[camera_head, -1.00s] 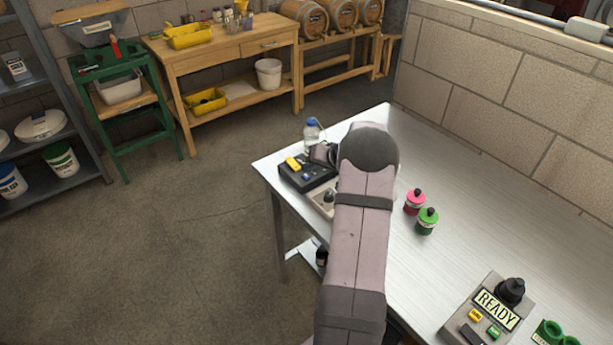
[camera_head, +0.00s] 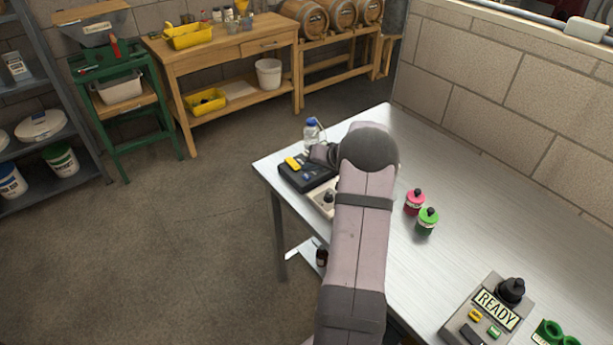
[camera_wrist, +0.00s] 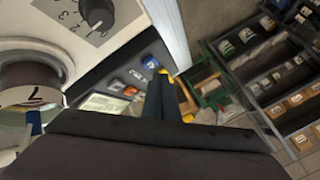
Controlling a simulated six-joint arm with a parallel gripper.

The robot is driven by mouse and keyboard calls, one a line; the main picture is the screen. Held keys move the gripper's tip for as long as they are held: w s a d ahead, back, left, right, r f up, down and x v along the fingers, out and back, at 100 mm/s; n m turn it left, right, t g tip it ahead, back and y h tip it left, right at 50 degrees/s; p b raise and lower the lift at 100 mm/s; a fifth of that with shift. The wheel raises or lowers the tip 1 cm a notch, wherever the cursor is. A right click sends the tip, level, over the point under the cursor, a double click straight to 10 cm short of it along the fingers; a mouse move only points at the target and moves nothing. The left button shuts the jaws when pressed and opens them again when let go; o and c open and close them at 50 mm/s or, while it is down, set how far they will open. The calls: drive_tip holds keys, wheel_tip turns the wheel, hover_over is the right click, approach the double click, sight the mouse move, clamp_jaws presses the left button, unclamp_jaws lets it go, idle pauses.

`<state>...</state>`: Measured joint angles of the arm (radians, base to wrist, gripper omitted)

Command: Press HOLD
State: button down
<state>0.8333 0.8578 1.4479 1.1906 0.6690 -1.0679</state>
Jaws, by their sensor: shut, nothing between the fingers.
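A dark control box (camera_head: 296,178) with a yellow part on top sits at the far left corner of the table. In the wrist view its panel shows a blue button (camera_wrist: 151,64), an orange-red button (camera_wrist: 118,85), a greyish button (camera_wrist: 137,75) and a pale display (camera_wrist: 105,105). I cannot read a HOLD label on any of them. My gripper (camera_wrist: 166,88) is shut and empty, pointing down over the right end of this panel. Something yellow shows right by its tips; I cannot tell whether they touch. In the head view my arm partly hides the box and gripper.
A blue-capped bottle (camera_head: 311,132) stands behind the box. A pink jar (camera_head: 414,203) and a green jar (camera_head: 426,223) stand right of my arm. A second console reading READY (camera_head: 494,309) is at lower right. A dial knob (camera_wrist: 97,12) is near the box.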

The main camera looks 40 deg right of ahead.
sight(309, 178)
drive_tip(key=shift+f+b, duration=0.9)
drive_tip(key=shift+b, duration=0.75)
idle(0.9)
drive_tip(key=shift+r, duration=0.1)
idle(0.4)
drive_tip(key=shift+r, duration=0.8)
drive_tip(key=shift+r+p, duration=1.35)
drive_tip(key=shift+r, duration=1.15)
